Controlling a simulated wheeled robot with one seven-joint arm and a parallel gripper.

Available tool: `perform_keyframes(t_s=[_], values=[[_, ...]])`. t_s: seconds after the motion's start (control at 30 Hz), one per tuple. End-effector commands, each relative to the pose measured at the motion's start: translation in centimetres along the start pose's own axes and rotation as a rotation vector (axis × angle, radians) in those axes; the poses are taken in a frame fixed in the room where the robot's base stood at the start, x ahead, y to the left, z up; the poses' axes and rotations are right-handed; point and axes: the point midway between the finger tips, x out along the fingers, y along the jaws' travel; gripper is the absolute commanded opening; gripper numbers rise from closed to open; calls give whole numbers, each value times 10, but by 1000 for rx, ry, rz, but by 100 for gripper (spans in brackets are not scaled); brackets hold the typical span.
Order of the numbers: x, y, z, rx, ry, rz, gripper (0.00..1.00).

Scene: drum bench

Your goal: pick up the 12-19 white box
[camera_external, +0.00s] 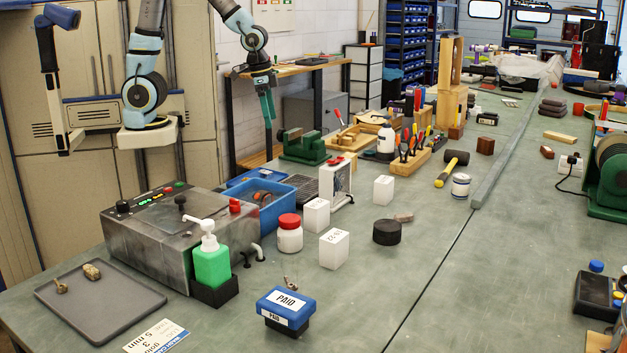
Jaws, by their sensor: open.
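Three small white boxes stand upright on the bench. The front white box (334,251) has dark characters on its top, too small to read surely. A second white box (316,217) stands just behind it to the left, beside the red-lidded jar. A third white box (383,191) stands apart, farther back to the right. I cannot tell which one is marked 12-19. My gripper (267,118) hangs from the teal arm at the upper left, pointing down, open and empty. In the picture it is well above and left of the boxes, near the green vise.
A red-lidded jar (289,233), a black round puck (387,232) and a blue PAID stamp (286,308) surround the boxes. A green pump bottle (212,262) and a blue bin (262,203) are to the left. The bench front right of the puck is clear.

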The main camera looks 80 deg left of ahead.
Motion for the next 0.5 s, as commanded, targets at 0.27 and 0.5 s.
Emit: perform_keyframes(t_s=[0.27,0.5], values=[[13,-14,75,-175,-23,26,89],[14,-14,77,-179,-24,27,88]])
